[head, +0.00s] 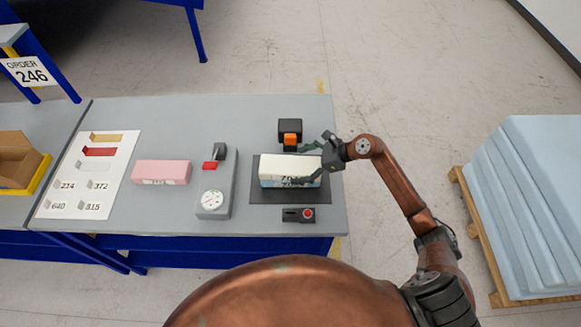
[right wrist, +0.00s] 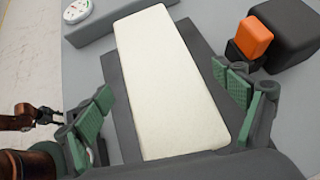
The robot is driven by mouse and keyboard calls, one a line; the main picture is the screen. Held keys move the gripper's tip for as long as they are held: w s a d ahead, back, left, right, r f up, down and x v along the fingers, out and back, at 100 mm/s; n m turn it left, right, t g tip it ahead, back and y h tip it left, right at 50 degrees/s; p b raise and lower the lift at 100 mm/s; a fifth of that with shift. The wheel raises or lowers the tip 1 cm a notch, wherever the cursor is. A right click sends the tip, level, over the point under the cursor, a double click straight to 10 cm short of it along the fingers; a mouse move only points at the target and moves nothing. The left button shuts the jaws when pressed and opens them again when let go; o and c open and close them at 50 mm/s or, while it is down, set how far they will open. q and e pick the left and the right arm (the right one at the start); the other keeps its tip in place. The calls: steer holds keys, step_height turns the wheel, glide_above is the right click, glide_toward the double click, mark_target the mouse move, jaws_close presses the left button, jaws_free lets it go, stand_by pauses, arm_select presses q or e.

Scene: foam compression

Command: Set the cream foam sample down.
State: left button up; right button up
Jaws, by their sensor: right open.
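The cream foam sample (head: 290,168) is a long block lying on a dark grey plate (head: 290,195) at the right side of the table. In the right wrist view the cream foam sample (right wrist: 172,82) lies lengthwise between the fingers. My right gripper (head: 311,161) is at the right end of the block with its fingers spread. The right wrist view shows its green finger pads (right wrist: 165,110) standing apart from the block on both sides. My left gripper is in neither view.
A black unit with an orange block (head: 290,139) stands behind the plate. A red-button box (head: 299,215) sits in front. A gauge device (head: 212,199), a pink foam block (head: 161,172) and a white sample card (head: 91,175) lie left. Blue foam sheets (head: 530,190) are stacked right.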

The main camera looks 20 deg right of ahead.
mark_target(295, 165)
steer(key=shift+p+x, duration=0.3)
steer(key=shift+x, duration=1.55)
steer(key=shift+a+r, duration=0.1)
steer(key=shift+c, duration=0.4)
steer(key=c, duration=0.9)
steer(key=shift+c, duration=0.5)
steer(key=shift+r, duration=0.1)
